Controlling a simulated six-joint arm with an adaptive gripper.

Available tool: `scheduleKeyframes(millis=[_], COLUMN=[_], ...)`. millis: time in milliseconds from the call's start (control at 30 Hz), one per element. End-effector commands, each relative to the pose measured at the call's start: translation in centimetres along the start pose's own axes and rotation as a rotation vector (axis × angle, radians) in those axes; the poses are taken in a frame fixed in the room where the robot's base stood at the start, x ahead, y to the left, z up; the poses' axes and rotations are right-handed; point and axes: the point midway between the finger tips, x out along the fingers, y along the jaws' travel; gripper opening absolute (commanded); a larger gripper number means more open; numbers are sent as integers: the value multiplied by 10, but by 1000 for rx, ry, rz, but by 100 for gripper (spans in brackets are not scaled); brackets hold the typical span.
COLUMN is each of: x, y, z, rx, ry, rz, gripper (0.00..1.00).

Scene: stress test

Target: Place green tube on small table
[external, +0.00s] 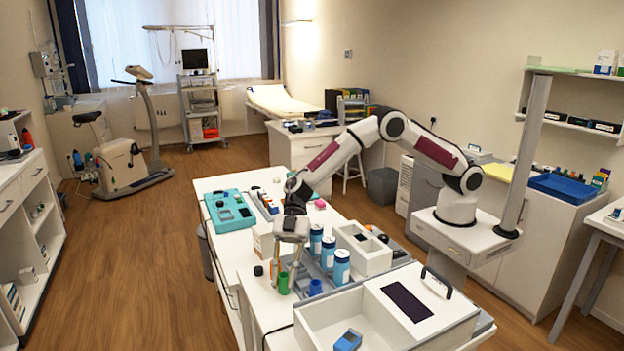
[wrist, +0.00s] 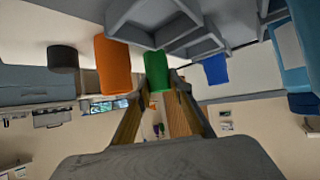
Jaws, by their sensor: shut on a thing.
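The green tube (external: 283,283) stands near the front left of the white workbench, beside a grey tray. My gripper (external: 287,272) points down over it from above, with its fingers at the tube. In the wrist view the green tube (wrist: 156,70) sits between the fingertips of my gripper (wrist: 157,86), which is shut on it. I cannot tell whether the tube is lifted. A white-topped table (external: 606,220) shows partly at the right edge; I cannot tell if it is the small table.
An orange tube (wrist: 113,66) and a blue tube (wrist: 215,69) are close on either side of the green one. Blue-and-white bottles (external: 342,266) stand in the grey tray behind. A white box (external: 318,312) is in front. The wooden floor (external: 140,270) at left is clear.

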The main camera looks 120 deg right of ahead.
Motion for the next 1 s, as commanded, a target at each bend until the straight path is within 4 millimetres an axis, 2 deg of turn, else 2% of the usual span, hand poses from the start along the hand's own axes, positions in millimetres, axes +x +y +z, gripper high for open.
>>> scheduleKeyframes(millis=[200, 233, 267, 300, 767, 1000], x=[2, 2, 2, 2, 0, -20], y=[0, 0, 0, 0, 0, 1], z=[2, 2, 2, 2, -1, -1], rx=[1, 0, 0, 0, -1, 0], ry=[0, 1, 0, 0, 0, 1], rz=[0, 0, 0, 0, 0, 2], gripper=[3, 28, 36, 37, 37, 37])
